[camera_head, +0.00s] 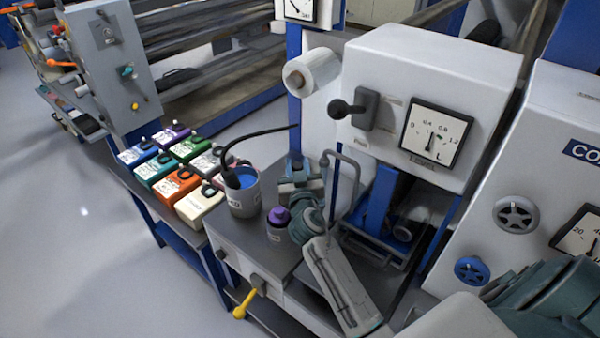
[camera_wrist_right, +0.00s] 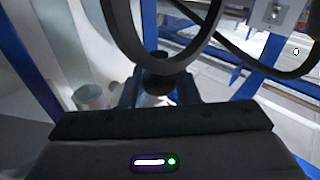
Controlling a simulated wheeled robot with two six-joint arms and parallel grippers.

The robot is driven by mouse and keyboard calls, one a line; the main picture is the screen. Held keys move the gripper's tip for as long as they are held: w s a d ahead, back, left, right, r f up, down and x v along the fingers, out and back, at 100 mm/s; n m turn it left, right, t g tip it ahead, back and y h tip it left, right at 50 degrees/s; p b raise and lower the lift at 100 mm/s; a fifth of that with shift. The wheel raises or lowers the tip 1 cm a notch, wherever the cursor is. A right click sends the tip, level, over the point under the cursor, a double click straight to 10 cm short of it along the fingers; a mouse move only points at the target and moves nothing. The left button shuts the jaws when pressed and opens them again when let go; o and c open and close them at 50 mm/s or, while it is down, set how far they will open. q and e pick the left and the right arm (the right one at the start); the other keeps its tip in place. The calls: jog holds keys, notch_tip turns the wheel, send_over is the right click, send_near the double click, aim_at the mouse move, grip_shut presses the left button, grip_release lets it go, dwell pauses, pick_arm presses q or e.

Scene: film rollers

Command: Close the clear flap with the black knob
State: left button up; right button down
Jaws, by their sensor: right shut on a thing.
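My right gripper (camera_head: 300,172) is over the back of the grey cabinet top, beside the purple-capped bottle (camera_head: 278,222). It also shows in the right wrist view (camera_wrist_right: 158,92), its two fingers closed around a small dark round part, which looks like the black knob (camera_wrist_right: 157,84). In the head view the gripper hides this knob. I cannot make out the clear flap itself or how far open it is. A thick dark ring crosses the wrist view just in front of the fingers. My left gripper is not in view.
A bucket of blue ink (camera_head: 243,197) with a black hose stands left of my gripper. Several coloured canisters (camera_head: 173,185) stand farther left. A bent grey bar (camera_head: 345,160) and the white gauge box (camera_head: 425,95) are close on the right.

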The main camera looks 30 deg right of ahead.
pick_arm(q)
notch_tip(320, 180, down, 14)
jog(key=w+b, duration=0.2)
jog(key=b, duration=1.2)
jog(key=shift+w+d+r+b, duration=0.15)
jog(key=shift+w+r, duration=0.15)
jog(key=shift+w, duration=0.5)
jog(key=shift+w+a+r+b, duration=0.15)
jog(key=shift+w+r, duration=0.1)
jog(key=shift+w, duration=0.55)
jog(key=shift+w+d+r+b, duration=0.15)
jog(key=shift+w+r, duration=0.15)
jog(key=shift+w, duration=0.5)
pick_arm(e)
jog(key=shift+s+a+f+n+t, duration=0.1)
jog(key=shift+s+a+n+t, duration=0.35)
jog(key=shift+a+n+t, duration=0.45)
jog(key=shift+s+a+f+n+t, duration=0.15)
jog(key=shift+s+a+n+t, duration=0.35)
jog(key=shift+a+n, duration=0.6)
jog(key=shift+s+a+f+n+t, duration=0.1)
jog(key=shift+s+a+n+t, duration=0.3)
jog(key=shift+a+n+t, duration=0.6)
jog(key=shift+a, duration=0.2)
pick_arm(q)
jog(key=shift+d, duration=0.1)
pick_arm(e)
jog(key=c, duration=1.4)
grip_release()
jog(key=shift+c, duration=0.2)
